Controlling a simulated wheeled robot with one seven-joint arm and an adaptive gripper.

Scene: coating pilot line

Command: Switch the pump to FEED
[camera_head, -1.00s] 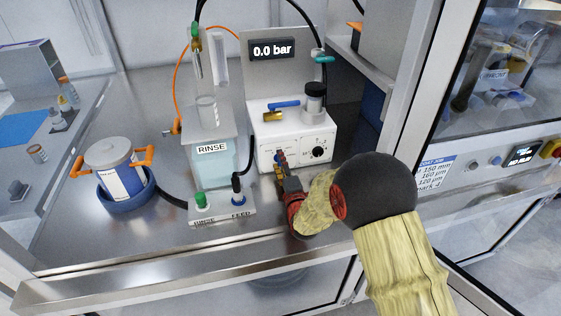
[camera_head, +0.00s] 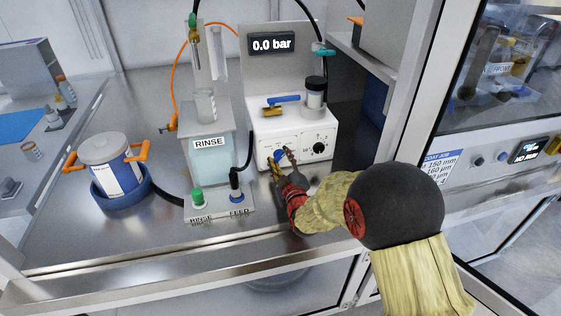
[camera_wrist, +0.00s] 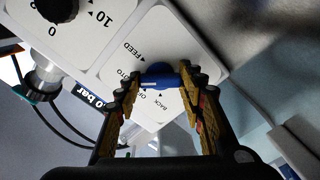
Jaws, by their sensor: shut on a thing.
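The white pump box (camera_head: 310,127) stands on the steel bench. Its front carries a blue selector knob (camera_head: 280,154), partly hidden by my gripper (camera_head: 282,160). In the wrist view, the blue knob (camera_wrist: 160,76) sits on a white panel, between the two fingers of my gripper (camera_wrist: 159,77), which are shut on it. The FEED label (camera_wrist: 128,50) with its arrow is printed above and left of the knob, and a BACK label (camera_wrist: 162,103) is below it. The knob's grip lies roughly across the picture; I cannot tell which label it points at.
A black dial (camera_head: 319,149) is right of the knob. A blue-handled valve (camera_head: 283,100) and clear cup are on the box, below a 0.0 bar display (camera_head: 272,46). The RINSE tank (camera_head: 212,165) and its RINSE/FEED holder (camera_head: 219,208) stand close left.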

